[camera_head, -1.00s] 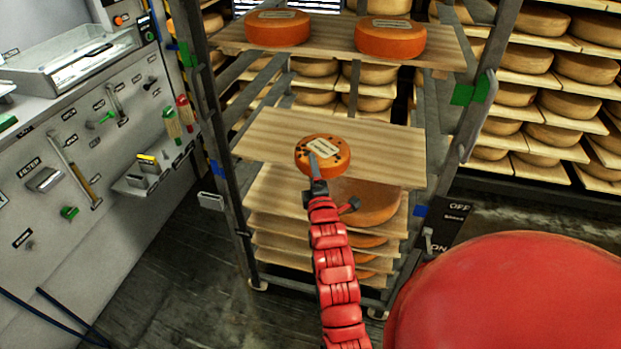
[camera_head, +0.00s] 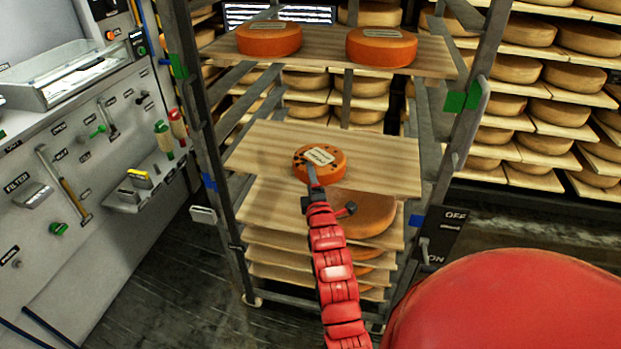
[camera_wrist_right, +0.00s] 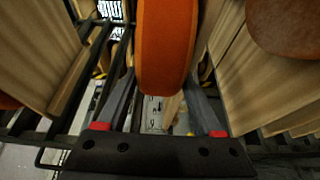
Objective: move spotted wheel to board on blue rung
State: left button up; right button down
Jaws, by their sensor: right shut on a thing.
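The spotted wheel (camera_head: 325,171) is orange with dark spots and a pale label, and lies flat over the front part of the board on the blue rung (camera_head: 258,146). My right gripper (camera_head: 315,178) is shut on the wheel from the front. In the right wrist view the wheel (camera_wrist_right: 167,50) fills the space between the fingers, close beside a board. I cannot tell whether its underside touches the board. Blue tags mark the left post (camera_head: 209,181) and right post (camera_head: 416,220) near that board's height. My left gripper is not in view.
An upper board (camera_head: 325,51) at the green tags holds two plain orange wheels (camera_head: 269,38) (camera_head: 381,47). A larger wheel (camera_head: 365,215) sits below the blue-rung board. Rack posts stand either side. The blue-rung board is bare around the spotted wheel.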

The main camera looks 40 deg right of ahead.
dwell(0.7)
grip_release()
jog(key=shift+f, duration=0.15)
jog(key=v, duration=1.7)
jog(key=shift+s+b, duration=0.25)
jog(key=shift+b, duration=0.1)
jog(key=shift+a, duration=0.1)
